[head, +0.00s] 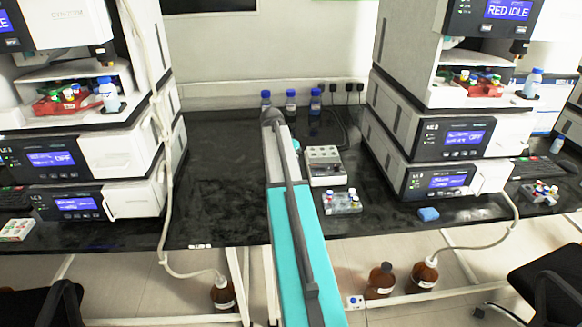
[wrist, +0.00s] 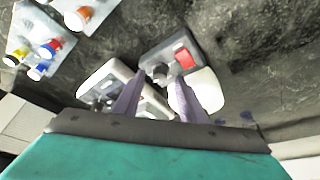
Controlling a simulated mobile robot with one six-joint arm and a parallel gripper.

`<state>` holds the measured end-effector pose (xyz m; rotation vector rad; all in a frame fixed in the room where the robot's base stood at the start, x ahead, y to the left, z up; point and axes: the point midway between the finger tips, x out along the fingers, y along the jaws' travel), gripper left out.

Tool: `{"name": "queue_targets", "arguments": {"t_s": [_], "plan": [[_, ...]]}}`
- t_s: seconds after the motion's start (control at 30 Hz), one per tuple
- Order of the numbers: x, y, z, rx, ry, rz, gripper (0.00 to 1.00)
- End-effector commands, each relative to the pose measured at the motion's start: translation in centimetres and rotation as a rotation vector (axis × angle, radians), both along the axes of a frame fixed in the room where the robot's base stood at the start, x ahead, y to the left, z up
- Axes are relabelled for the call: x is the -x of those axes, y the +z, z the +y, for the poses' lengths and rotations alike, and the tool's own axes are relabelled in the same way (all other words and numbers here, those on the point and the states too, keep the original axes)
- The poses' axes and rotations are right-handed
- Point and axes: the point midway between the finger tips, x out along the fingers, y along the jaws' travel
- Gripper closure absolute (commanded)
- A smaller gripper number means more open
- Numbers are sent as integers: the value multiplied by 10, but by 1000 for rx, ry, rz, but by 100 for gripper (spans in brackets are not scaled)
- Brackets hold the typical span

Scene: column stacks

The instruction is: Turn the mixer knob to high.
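In the wrist view a small grey device (wrist: 170,55) with a red panel, a dark round knob (wrist: 161,72) and a pale rounded top (wrist: 203,92) lies ahead of my fingers; it looks like the mixer. My gripper (wrist: 160,80) is open, its two purple-grey fingers apart, with nothing held. The knob shows between the fingertips; I cannot tell the distance or whether they touch it. The knob's setting is too small to read. In the head view my arm hides the mixer and the fingertips.
A white device with a grey top (head: 325,165) stands right of my arm, a vial rack (head: 341,202) in front of it. Three blue-capped bottles (head: 291,102) stand behind. The bench left of my arm (head: 220,165) is clear.

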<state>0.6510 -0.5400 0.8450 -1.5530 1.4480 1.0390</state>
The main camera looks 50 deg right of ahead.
Motion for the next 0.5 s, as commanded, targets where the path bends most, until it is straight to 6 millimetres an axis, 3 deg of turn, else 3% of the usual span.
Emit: {"name": "queue_targets", "arguments": {"t_s": [0.5], "plan": [[1, 64, 27, 1, 2, -2, 62]]}}
